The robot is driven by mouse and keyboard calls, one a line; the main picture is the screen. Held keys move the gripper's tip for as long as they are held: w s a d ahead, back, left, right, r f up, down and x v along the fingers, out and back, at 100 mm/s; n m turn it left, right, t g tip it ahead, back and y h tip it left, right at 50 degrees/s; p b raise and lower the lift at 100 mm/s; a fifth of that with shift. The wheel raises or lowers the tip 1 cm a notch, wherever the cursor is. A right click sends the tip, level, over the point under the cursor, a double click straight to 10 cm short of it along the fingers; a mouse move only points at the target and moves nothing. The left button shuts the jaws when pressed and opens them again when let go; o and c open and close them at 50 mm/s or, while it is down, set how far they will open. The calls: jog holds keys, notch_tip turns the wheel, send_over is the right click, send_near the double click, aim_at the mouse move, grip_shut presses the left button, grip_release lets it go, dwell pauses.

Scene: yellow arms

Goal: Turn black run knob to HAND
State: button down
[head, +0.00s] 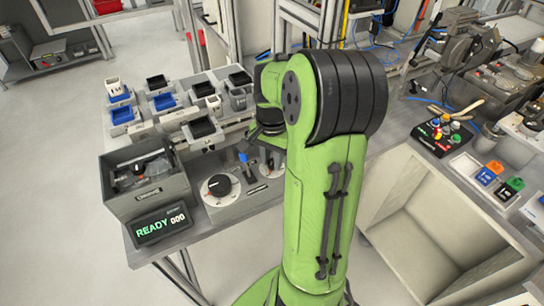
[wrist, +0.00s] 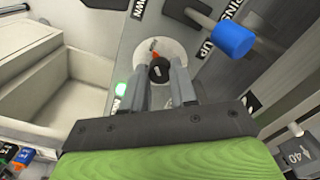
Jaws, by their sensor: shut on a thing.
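The black run knob (wrist: 156,72) sits on a round white dial (wrist: 151,52) in the wrist view. A small orange-red mark shows on the dial beyond the knob. My gripper (wrist: 166,68) has its two grey fingers on either side of the knob and is shut on it. The fingers hide part of the knob and dial, and I cannot read a HAND label. In the head view my green arm and wrist cover most of this spot. A white dial (head: 271,168) shows partly below the wrist.
A blue-capped lever (wrist: 232,40) stands close to the right of the dial, near an UP label. In the head view, another dark knob (head: 219,185) sits on a white dial to the left. A grey bin (head: 150,200) and a READY display (head: 160,225) stand further left.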

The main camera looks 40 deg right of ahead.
jog(key=shift+n, duration=0.3)
jog(key=n+p, duration=0.1)
jog(key=n, duration=0.3)
jog(key=shift+r+p, duration=0.1)
jog(key=shift+p, duration=0.25)
jog(key=n+p, duration=0.1)
jog(key=n, duration=0.3)
jog(key=shift+n, duration=0.4)
jog(key=n, duration=0.4)
jog(key=shift+n+p, duration=0.3)
jog(key=shift+p, duration=0.05)
jog(key=shift+n, duration=2)
jog(key=c, duration=0.9)
grip_release()
